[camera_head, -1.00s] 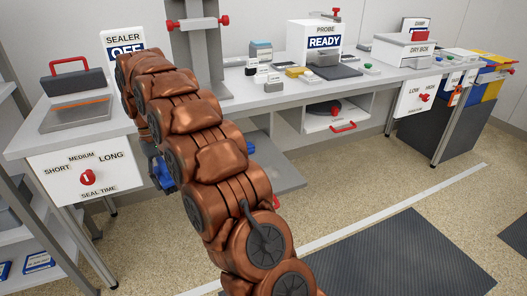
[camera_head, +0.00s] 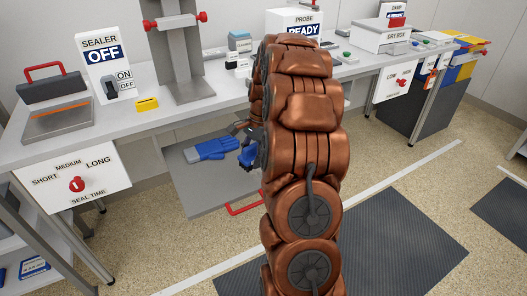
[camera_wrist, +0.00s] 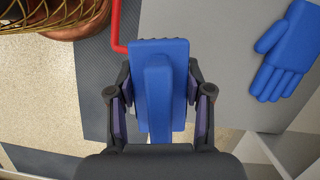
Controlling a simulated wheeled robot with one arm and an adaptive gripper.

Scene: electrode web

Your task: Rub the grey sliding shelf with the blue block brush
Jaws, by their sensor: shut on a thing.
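The grey sliding shelf (camera_head: 190,184) is pulled out below the bench, with a red bar handle (camera_head: 238,209) at its front edge. The shelf (camera_wrist: 225,85) and handle (camera_wrist: 116,25) also show in the wrist view. My gripper (camera_wrist: 160,82) is shut on the blue block brush (camera_wrist: 177,55), with a finger on each side. In the head view the brush (camera_head: 247,157) shows over the shelf's right part, partly hidden by my arm. I cannot tell whether it touches the shelf. A blue glove (camera_head: 212,149) lies on the shelf, apart from the brush.
The glove (camera_wrist: 295,50) is to the right of the brush in the wrist view. The bench (camera_head: 145,122) overhangs the shelf's back and carries the sealer (camera_head: 58,118), a yellow block (camera_head: 147,104) and a press stand (camera_head: 185,60). The shelf's front left is bare.

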